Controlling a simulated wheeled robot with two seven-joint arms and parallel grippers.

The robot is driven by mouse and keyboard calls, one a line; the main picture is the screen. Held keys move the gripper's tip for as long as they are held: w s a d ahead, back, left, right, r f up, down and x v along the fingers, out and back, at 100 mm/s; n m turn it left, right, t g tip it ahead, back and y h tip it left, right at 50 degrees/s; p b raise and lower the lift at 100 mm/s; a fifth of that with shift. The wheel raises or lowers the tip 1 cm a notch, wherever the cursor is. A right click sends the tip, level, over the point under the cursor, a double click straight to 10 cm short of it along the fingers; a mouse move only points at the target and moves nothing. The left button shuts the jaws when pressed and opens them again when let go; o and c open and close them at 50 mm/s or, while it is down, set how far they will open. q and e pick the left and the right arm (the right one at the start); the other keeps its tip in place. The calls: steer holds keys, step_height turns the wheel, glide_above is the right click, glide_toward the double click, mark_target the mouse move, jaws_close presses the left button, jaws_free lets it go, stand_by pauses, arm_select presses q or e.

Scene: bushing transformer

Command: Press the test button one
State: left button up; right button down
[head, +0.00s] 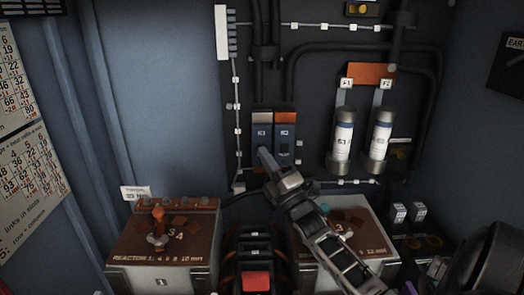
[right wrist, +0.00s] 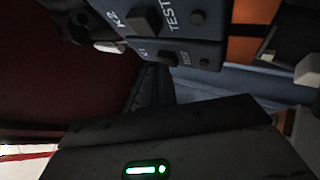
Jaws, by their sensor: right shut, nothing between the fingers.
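Two dark relay units stand side by side on the back panel, the left one marked K1 (head: 262,131) and the right one K2 (head: 285,133). My right gripper (head: 265,155) is shut and empty, with its tip in front of the lower part of K1. The tip hides the K1 test button in the head view; contact cannot be told. The right wrist view shows the units tilted, with TEST lettering and small dark buttons, one of them the lower button (right wrist: 205,62). My gripper's dark body with a green light (right wrist: 146,170) fills the bottom there. My left gripper is not in view.
Two white fuses (head: 343,138) stand right of the relays. Two brown-topped reactor boxes (head: 162,250) and (head: 385,250) flank a red-and-black block (head: 257,280) below. Pipes and a white-clipped wire (head: 238,130) run around the relays.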

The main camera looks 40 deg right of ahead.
steer(key=shift+w+d, duration=0.1)
stand_by(0.5)
steer(key=shift+s+a+p, duration=0.45)
steer(key=shift+s+a, duration=0.1)
steer(key=shift+s, duration=0.15)
steer(key=s+a+p, duration=0.2)
steer(key=s+a, duration=0.1)
steer(key=shift+s+a+p, duration=0.15)
steer(key=shift+s+p, duration=0.15)
steer(key=shift+s, duration=0.1)
stand_by(0.8)
